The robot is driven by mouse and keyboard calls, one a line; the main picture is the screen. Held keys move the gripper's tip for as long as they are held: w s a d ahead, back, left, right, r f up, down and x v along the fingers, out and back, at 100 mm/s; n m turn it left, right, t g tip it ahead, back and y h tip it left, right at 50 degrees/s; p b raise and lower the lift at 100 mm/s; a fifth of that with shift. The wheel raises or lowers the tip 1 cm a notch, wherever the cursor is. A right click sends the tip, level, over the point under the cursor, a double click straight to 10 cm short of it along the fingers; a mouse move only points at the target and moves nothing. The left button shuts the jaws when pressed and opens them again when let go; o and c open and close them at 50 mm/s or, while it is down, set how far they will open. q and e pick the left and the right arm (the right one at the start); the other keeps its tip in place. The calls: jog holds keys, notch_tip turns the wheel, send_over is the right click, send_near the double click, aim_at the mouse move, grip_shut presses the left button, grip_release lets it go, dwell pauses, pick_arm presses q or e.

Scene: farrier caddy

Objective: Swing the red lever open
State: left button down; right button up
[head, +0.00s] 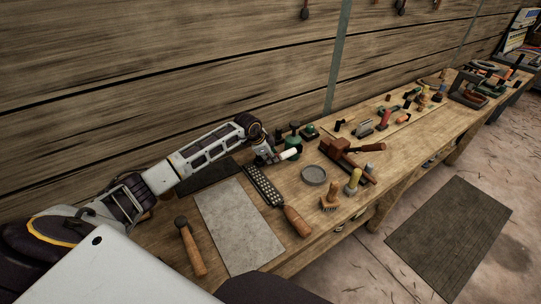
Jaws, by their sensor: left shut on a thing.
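A small upright red part (384,118), which looks like the red lever, stands on a pale board towards the back right of the workbench. It is too small to tell how far it is swung. My left gripper (277,156) is low over the bench, well to the left of the red part and apart from it. It is shut on a white cylinder (290,153), which lies roughly level just above or at the bench top; I cannot tell which. My right gripper is not in view.
Green-topped items (293,138) stand close behind my left gripper. A rasp (265,187), a round grey dish (314,175), a brush (329,197) and a brown wooden caddy (345,154) are nearby. A grey mat (240,225) and a hammer (190,247) lie in front.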

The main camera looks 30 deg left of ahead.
pick_arm(q)
jog(key=c, duration=1.2)
grip_release()
jog(key=shift+w, duration=0.1)
jog(key=shift+o, duration=0.2)
jog(key=shift+a+r, duration=0.1)
jog(key=shift+r, duration=0.1)
jog(key=v, duration=1.1)
jog(key=shift+s+r, duration=0.25)
